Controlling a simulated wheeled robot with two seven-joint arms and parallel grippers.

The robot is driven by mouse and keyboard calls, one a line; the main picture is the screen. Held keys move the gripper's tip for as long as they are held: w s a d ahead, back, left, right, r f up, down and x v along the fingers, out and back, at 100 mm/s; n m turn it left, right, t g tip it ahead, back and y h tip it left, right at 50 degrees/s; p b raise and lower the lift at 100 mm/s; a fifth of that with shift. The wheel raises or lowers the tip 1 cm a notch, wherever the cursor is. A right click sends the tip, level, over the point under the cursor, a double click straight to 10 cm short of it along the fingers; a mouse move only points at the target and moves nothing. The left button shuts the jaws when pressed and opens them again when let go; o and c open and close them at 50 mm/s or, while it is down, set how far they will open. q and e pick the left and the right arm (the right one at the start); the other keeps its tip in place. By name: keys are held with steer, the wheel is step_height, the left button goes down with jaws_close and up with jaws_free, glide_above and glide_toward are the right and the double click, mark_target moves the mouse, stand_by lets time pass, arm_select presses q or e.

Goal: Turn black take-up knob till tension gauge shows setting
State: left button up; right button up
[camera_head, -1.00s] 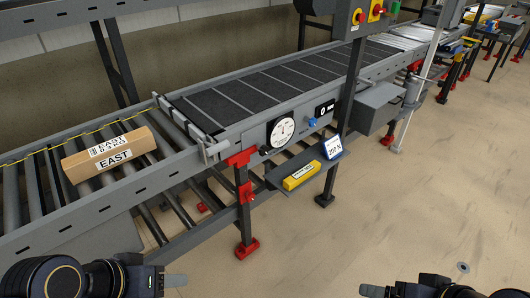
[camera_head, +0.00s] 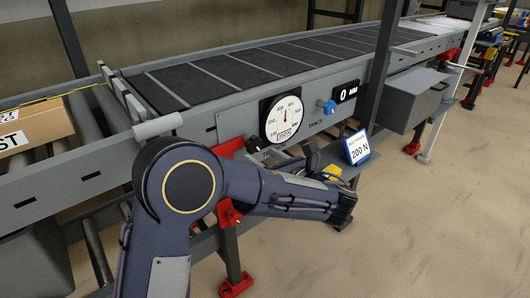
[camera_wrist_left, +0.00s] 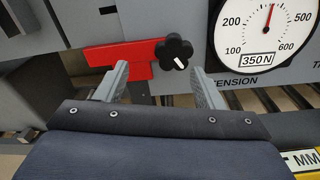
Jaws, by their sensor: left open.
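The black take-up knob (camera_wrist_left: 174,50), lobed with a white mark, shows in the left wrist view on the conveyor side, left of the gauge. The white tension gauge (camera_wrist_left: 268,32) has its needle a little right of straight up, and its window reads 350 N; the gauge also shows in the head view (camera_head: 283,117). A card (camera_head: 358,147) reads 200 N. My left gripper (camera_wrist_left: 160,72) is open and empty. Its fingertips are apart, below and to either side of the knob in the wrist view; touching is not evident. My right gripper is out of view.
A blue knob (camera_head: 329,107) and a display (camera_head: 346,92) reading 0 MM are right of the gauge. A yellow object (camera_head: 333,172) is partly hidden by my left arm. A cardboard box (camera_head: 35,122) lies on rollers at left.

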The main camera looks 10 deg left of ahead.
mark_target(256, 147)
arm_select(q)
steer(key=shift+w+d+f+m+t, duration=0.25)
steer(key=shift+w+d, duration=0.25)
steer(key=shift+w, duration=0.25)
steer(key=b+x, duration=0.1)
steer(key=x, duration=0.6)
steer(key=shift+a+r+b, duration=0.1)
steer(key=shift+r+b, duration=0.15)
steer(key=shift+b, duration=0.15)
steer(key=shift+c, duration=0.2)
steer(key=c, duration=0.9)
